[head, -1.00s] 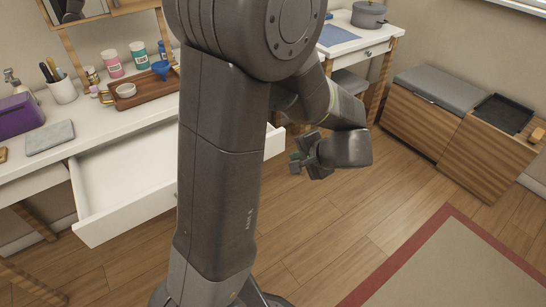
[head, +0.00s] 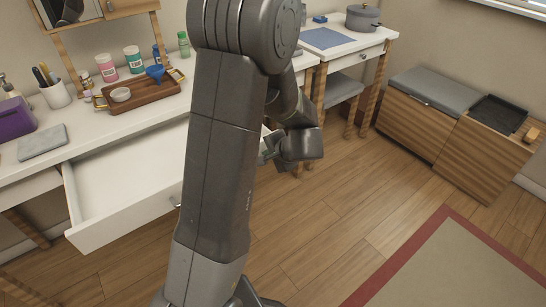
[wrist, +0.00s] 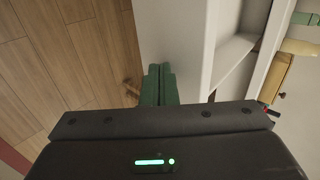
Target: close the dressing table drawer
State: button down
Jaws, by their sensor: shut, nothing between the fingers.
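The white dressing table drawer (head: 120,190) is pulled out below the white table top (head: 100,136) in the head view. My arm hides the middle of its front. In the wrist view the drawer's pale front panel (wrist: 178,38) runs down the middle, with its inside to the right. My gripper (head: 267,149) is by the right part of the drawer front in the head view. Its green fingers (wrist: 160,86) are shut and empty, close in front of the panel; I cannot tell whether they touch it.
A wooden tray (head: 143,94), several bottles, a brush cup (head: 56,95) and a purple box (head: 14,118) stand on the table top. Wooden floor is clear to the right, up to a rug (head: 440,265).

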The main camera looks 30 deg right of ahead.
dwell(0.3)
jog(key=w, duration=1)
jog(key=w+a+p, duration=0.1)
jog(key=w, duration=0.9)
jog(key=w+a+p, duration=0.1)
jog(key=w, duration=0.9)
jog(key=shift+w+a, duration=0.1)
jog(key=shift+a, duration=0.1)
jog(key=shift+w+r, duration=0.15)
jog(key=shift+r, duration=0.1)
